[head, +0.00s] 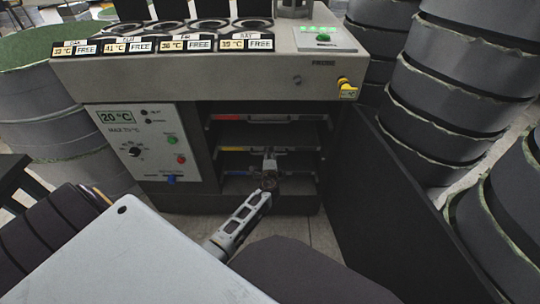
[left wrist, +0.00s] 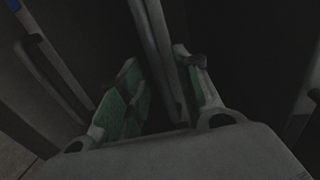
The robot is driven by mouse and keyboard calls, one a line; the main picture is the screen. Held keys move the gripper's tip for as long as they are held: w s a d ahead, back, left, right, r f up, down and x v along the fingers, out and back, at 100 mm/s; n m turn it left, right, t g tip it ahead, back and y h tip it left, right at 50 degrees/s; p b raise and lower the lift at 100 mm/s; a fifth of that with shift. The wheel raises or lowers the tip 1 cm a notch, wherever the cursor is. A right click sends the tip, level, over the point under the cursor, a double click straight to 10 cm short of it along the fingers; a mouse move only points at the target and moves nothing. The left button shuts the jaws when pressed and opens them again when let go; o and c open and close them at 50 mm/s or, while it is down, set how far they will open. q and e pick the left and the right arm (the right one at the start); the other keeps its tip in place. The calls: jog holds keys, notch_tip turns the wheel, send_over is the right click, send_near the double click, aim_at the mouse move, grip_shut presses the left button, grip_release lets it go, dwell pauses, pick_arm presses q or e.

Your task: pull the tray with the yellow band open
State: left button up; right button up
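The tray with the yellow band (head: 236,149) is the middle of three trays in the open cabinet bay, and it sits pushed in. My left gripper (head: 269,163) is at the front of this tray and hides part of it. In the left wrist view, the left gripper's green-padded fingers (left wrist: 163,88) are apart. A grey handle bar (left wrist: 158,45) runs between them, with a gap to the left finger. Whether the right finger touches the bar is unclear. My right gripper is not in view.
The red-banded tray (head: 229,117) is above and the blue-banded tray (head: 238,172) below; the lower handle (left wrist: 50,75) shows beside my fingers. The dark cabinet door (head: 400,200) stands open at the right. A control panel (head: 150,140) is at the left. Stacked grey moulds (head: 450,90) stand right.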

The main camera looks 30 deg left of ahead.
pick_arm(q)
jog(key=shift+x, duration=0.85)
grip_shut()
